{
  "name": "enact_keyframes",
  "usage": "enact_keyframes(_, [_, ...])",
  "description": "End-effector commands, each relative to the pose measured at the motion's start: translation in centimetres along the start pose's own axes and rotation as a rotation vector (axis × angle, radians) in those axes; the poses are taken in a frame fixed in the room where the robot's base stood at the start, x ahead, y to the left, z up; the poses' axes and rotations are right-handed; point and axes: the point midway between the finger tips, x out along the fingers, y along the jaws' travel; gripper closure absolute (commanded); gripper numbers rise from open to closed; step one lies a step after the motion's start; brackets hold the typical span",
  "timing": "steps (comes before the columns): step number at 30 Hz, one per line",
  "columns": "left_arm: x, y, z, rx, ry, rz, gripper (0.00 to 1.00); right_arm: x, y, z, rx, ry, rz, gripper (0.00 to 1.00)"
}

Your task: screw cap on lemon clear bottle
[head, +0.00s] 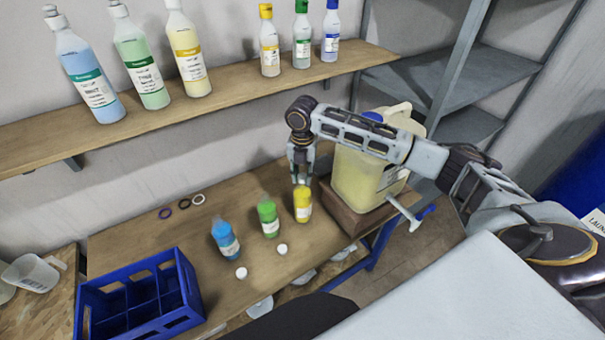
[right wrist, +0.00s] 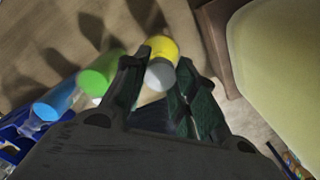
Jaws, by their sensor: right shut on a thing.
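The yellow bottle (head: 302,205), which I take as the lemon one, stands on the wooden table at the right end of a row of three small bottles. My right gripper (head: 301,172) points down right above its neck. In the right wrist view, the gripper (right wrist: 160,88) is shut on a white cap (right wrist: 160,75), with the yellow bottle (right wrist: 163,47) just beyond it. The cap is at the bottle's mouth; I cannot tell whether it is seated or threaded. My left gripper is out of view.
A green bottle (head: 268,217) and a blue bottle (head: 225,240) stand to the left. Two white caps (head: 282,248) (head: 241,272) lie in front. A large pale-yellow jug (head: 352,180) stands close right. An empty-looking blue crate (head: 180,272) sits at front left; rings lie behind.

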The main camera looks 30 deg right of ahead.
Motion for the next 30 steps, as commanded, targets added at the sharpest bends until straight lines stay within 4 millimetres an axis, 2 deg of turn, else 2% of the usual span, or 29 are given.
enact_keyframes(30, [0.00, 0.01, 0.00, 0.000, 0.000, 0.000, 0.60, 0.78, 0.02, -0.01, 0.000, 0.000, 0.000, 0.79])
